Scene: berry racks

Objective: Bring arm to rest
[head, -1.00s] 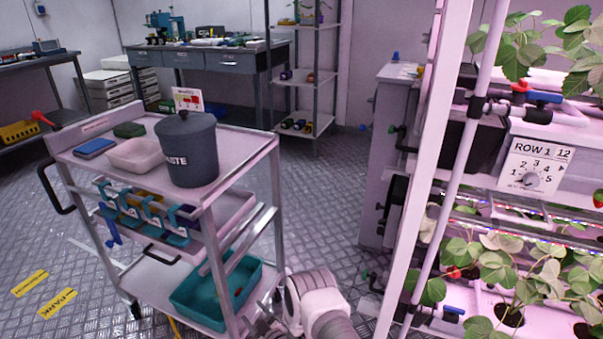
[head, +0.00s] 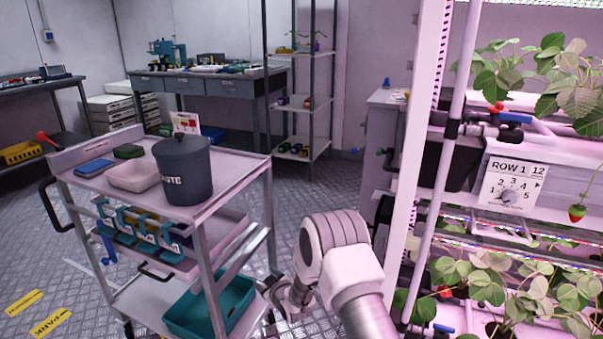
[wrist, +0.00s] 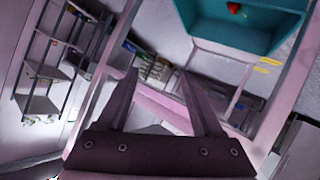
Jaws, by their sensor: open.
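My arm (head: 345,260) rises at the bottom centre of the head view, bent between the cart and the plant rack. The gripper is apart from the bin.
The cart (head: 222,212) carries a dark waste bucket (head: 183,172) and a pale tub (head: 133,176). The plant rack (head: 425,180) stands close on my right, with a ripe berry (head: 577,213) hanging from it. Open floor (head: 325,185) lies behind the cart.

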